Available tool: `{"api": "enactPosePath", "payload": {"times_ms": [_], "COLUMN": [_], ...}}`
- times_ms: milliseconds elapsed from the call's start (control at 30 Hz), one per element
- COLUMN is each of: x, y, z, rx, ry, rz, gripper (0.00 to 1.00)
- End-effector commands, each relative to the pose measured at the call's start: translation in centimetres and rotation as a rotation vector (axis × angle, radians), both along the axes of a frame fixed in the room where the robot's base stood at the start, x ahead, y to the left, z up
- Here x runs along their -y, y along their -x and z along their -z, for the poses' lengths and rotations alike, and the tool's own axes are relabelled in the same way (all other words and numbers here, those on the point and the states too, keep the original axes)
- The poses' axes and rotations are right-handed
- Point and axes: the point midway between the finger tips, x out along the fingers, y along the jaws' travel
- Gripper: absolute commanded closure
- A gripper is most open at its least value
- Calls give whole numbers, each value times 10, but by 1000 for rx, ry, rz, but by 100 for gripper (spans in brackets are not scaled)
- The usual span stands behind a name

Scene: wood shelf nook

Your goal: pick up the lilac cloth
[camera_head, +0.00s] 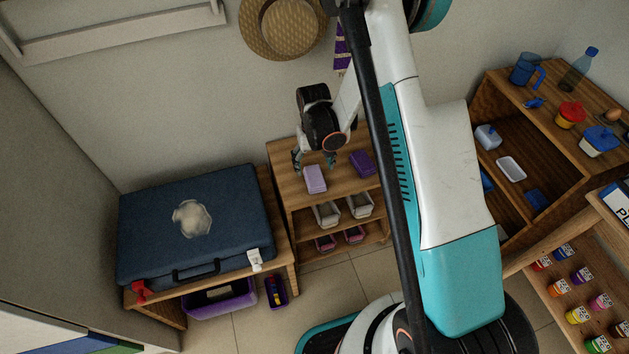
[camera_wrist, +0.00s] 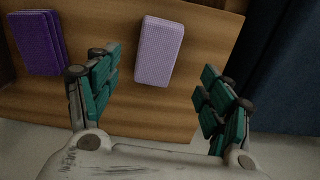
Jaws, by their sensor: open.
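The lilac cloth (camera_head: 315,179) is a folded, rounded rectangle lying flat on the top of the low wooden shelf (camera_head: 288,190). In the wrist view the lilac cloth (camera_wrist: 159,51) shows a fine dotted weave and lies beyond the fingertips, between their lines. My gripper (camera_head: 314,160) is above the shelf top, close behind the cloth in the head view. In the wrist view my gripper (camera_wrist: 160,85) is open with its teal-padded fingers wide apart and nothing between them. I cannot tell the exact height above the cloth.
A folded dark purple cloth (camera_head: 362,164) lies near the lilac one; it also shows in the wrist view (camera_wrist: 39,43). Bins (camera_head: 327,214) sit on the shelf below. A straw hat (camera_head: 283,27) hangs on the wall.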

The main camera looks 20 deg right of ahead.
Motion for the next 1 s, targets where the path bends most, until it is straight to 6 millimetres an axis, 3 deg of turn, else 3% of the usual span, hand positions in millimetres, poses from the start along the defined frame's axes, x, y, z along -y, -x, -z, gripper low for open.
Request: {"api": "enactPosePath", "payload": {"times_ms": [100, 367, 700, 967, 1000], "x": [0, 1, 4, 4, 4], "y": [0, -1, -5, -5, -5], "z": [17, 29, 73, 74, 74], "rx": [0, 0, 0, 0, 0], "ry": [0, 0, 0, 0, 0], "rz": [0, 0, 0, 0, 0], "gripper": [27, 27, 27, 27, 36]}}
